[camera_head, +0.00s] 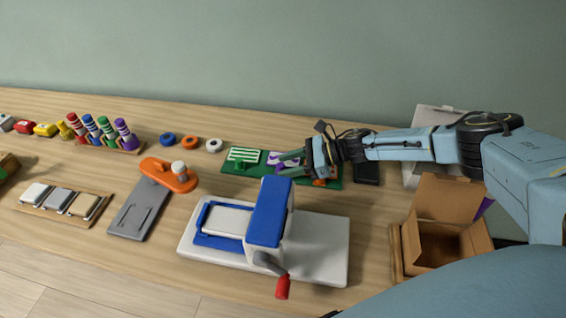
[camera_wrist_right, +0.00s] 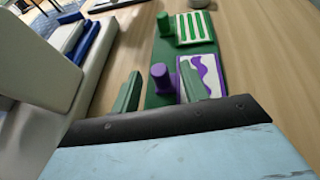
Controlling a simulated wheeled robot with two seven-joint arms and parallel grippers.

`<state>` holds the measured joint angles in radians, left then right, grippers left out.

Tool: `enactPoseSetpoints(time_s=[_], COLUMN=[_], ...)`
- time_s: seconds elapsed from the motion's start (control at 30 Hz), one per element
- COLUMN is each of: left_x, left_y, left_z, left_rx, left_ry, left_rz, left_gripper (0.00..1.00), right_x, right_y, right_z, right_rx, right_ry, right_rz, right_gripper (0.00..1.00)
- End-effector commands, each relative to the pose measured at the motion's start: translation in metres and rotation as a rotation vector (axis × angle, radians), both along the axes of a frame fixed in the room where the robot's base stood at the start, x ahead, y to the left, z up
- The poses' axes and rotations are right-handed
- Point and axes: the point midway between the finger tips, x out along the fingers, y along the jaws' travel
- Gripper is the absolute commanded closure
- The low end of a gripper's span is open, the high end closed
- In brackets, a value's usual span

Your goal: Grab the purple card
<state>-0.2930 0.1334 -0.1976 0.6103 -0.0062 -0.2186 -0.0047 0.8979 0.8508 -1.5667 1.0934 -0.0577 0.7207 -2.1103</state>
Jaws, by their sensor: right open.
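The purple card (camera_head: 274,158) has a white face with a purple wavy pattern and lies on a green board (camera_head: 233,169). In the right wrist view the card (camera_wrist_right: 206,72) shows close up, with a purple round peg (camera_wrist_right: 160,78) beside it. My right gripper (camera_head: 291,163) is open at the card and partly covers it in the head view. In the right wrist view its two fingers (camera_wrist_right: 158,88) stand on either side of the purple peg. I cannot tell whether they touch it. My left gripper is not in view.
A green striped card (camera_head: 244,154) sits left of the purple one. A white and blue press (camera_head: 315,245) with a red handle stands in front. An open cardboard box (camera_head: 440,235) is at the right. Coloured rings (camera_head: 190,142) lie left of the board. A dark item (camera_head: 367,172) lies to its right.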

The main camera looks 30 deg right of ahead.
Motion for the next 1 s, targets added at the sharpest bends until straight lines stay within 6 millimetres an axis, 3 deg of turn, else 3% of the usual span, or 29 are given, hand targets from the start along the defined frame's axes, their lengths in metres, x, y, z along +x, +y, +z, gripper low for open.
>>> enactPoseSetpoints(time_s=[0.17,0.43,0.77,1.0], left_x=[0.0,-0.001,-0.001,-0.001], left_y=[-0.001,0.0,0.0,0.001], left_z=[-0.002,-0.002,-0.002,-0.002], left_rx=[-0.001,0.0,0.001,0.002], left_ry=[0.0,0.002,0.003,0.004], left_rz=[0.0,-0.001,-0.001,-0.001], left_gripper=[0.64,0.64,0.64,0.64], right_x=[0.009,0.01,0.009,0.009], right_y=[0.018,0.019,0.019,0.019], right_z=[-0.008,-0.009,-0.009,-0.008], right_rx=[0.001,0.0,0.0,0.0], right_ry=[0.0,0.0,0.0,0.0], right_rz=[0.0,-0.001,-0.001,-0.001], right_gripper=[0.56,0.56,0.99,1.0])
